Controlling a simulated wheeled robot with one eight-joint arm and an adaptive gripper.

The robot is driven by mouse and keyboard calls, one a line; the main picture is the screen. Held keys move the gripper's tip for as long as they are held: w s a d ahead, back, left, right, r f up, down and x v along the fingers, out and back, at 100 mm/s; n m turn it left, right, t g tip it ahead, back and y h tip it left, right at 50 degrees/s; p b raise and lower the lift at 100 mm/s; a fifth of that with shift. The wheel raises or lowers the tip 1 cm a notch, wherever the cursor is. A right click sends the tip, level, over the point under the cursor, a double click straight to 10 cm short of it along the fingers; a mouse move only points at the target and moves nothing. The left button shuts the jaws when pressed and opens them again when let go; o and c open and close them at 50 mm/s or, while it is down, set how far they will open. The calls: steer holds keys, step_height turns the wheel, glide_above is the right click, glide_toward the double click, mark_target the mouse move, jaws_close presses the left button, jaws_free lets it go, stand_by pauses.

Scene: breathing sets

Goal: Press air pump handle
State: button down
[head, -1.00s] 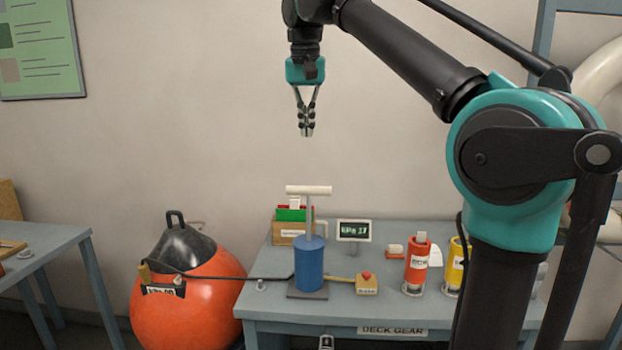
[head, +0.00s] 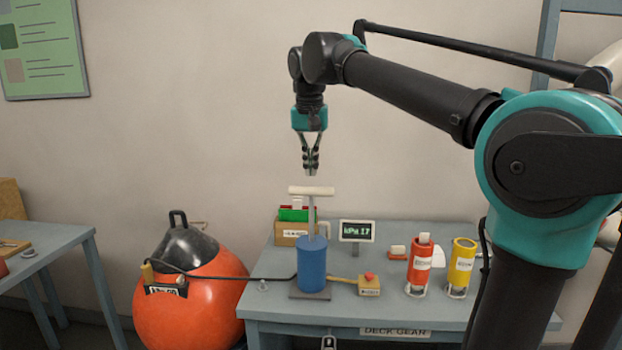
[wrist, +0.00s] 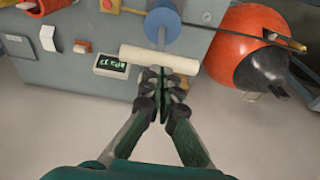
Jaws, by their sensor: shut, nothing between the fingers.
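The air pump has a blue cylinder (head: 312,266) standing on the table, with a grey rod rising to a white crossbar handle (head: 311,190). The handle is raised well above the cylinder. My gripper (head: 311,173) is shut and empty, pointing down just above the middle of the handle. In the wrist view the shut fingertips (wrist: 160,72) overlap the white handle (wrist: 160,59); I cannot tell whether they touch it. The blue cylinder (wrist: 163,22) lies beyond the handle there. A small display (head: 357,231) beside the pump reads "kPa 17".
A hose runs left from the pump to a large orange buoy (head: 190,300). A small box with a red button (head: 369,285) sits right of the pump. Red (head: 420,262) and yellow (head: 461,265) cylinders stand further right. A box with cards (head: 293,227) is behind.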

steer(key=shift+w+f, duration=0.2)
steer(key=shift+f, duration=0.7)
steer(key=shift+w+f, duration=0.15)
steer(key=shift+f, duration=0.7)
step_height(320, 180, down, 10)
steer(key=shift+r, duration=0.25)
glide_toward(311, 190)
steer(key=shift+s+f, duration=0.2)
steer(key=shift+f, duration=0.3)
steer(key=shift+s+f, duration=0.2)
steer(key=shift+f, duration=0.3)
stand_by(0.4)
